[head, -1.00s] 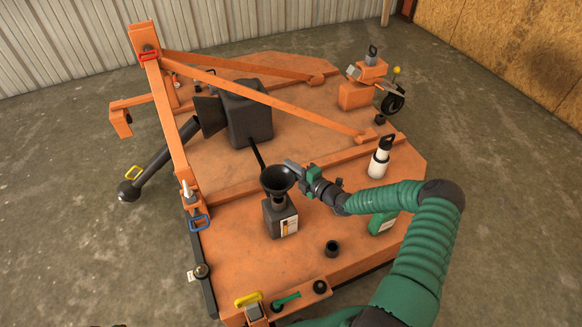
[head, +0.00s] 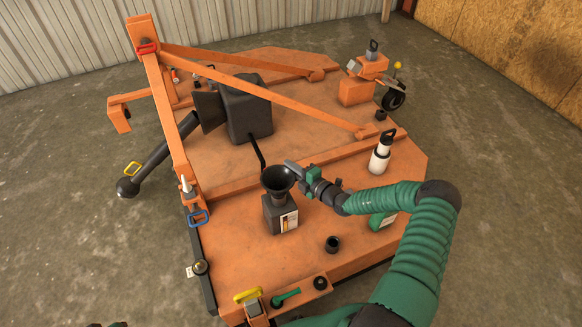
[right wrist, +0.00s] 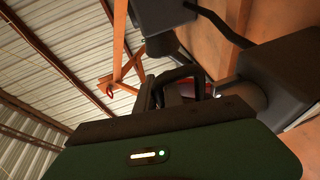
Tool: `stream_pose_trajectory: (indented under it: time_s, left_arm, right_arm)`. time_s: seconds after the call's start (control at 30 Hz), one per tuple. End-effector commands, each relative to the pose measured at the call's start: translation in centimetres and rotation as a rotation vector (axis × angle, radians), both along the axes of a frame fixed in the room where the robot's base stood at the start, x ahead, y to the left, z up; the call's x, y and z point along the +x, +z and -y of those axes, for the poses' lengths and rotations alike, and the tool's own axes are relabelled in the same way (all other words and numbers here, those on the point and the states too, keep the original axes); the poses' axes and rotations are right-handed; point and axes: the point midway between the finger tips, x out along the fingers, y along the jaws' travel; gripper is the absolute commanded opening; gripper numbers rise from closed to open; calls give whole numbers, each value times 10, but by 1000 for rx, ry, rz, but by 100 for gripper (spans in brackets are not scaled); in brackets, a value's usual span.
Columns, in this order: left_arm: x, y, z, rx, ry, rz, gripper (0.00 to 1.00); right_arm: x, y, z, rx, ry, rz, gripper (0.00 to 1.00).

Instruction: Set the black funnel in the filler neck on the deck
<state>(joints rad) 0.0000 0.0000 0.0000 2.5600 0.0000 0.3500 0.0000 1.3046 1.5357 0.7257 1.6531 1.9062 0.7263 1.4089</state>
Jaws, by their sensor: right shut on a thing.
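The black funnel (head: 278,182) is upright with its wide mouth up, over the top of a dark jug (head: 281,214) with a white and yellow label. The funnel's spout is hidden, so I cannot tell whether it sits in the jug's opening or just above it. My right gripper (head: 298,172) is shut on the funnel's right rim side. A short, open black cylinder (head: 332,244), which looks like the filler neck, stands on the orange deck (head: 240,245) to the right of and nearer than the jug.
A white bottle (head: 380,160) and a green container (head: 383,220) stand to the right, the latter partly behind my arm. A dark gearbox housing (head: 249,108) and sloping orange bars (head: 270,88) are behind. A green-handled item (head: 286,298) lies at the front edge.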

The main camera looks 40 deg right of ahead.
Motion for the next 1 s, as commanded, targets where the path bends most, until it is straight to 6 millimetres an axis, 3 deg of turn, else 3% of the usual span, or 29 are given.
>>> stream_pose_trajectory:
  time_s: [0.77,0.8,1.0]
  left_arm:
    - [0,-9,0,0,0,0,36]
    - [0,-9,0,0,0,0,36]
    - [0,-9,0,0,0,0,36]
  right_arm:
    - [0,-16,0,-1,0,0,0]
    - [0,-16,0,-1,0,0,14]
    - [0,-16,0,-1,0,0,37]
